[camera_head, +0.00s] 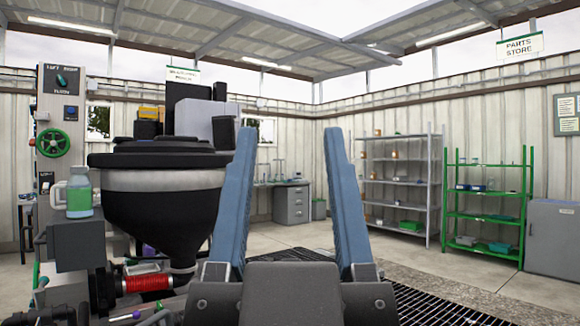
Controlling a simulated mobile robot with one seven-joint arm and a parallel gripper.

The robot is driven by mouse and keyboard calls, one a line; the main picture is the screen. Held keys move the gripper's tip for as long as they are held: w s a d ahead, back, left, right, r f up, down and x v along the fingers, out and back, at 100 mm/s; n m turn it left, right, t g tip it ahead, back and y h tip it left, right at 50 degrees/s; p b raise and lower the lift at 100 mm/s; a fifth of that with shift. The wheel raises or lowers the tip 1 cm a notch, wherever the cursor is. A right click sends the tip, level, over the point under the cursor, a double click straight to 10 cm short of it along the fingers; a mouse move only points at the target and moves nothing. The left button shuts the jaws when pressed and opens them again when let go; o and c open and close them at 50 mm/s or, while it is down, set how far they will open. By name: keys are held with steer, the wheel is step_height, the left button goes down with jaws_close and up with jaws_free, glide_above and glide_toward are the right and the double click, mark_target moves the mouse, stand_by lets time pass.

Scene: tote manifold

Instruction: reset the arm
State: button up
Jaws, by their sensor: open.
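My gripper (290,135) stands in the lower middle of the view, close to the camera. Its two long blue fingers point upward and are spread wide apart. Nothing is between them; the far wall and a grey cabinet show through the gap. My dark grey gripper body fills the bottom centre. The rest of the arm is not clear in this view.
A large black hopper (160,210) stands close at left, near the left finger. Beside it are a bottle with green contents (79,195) and a panel with a green handwheel (53,143). A grey shelf (400,180) and green shelf (488,205) stand farther right.

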step_height(320, 180, up, 21)
steer(key=p, duration=2.1)
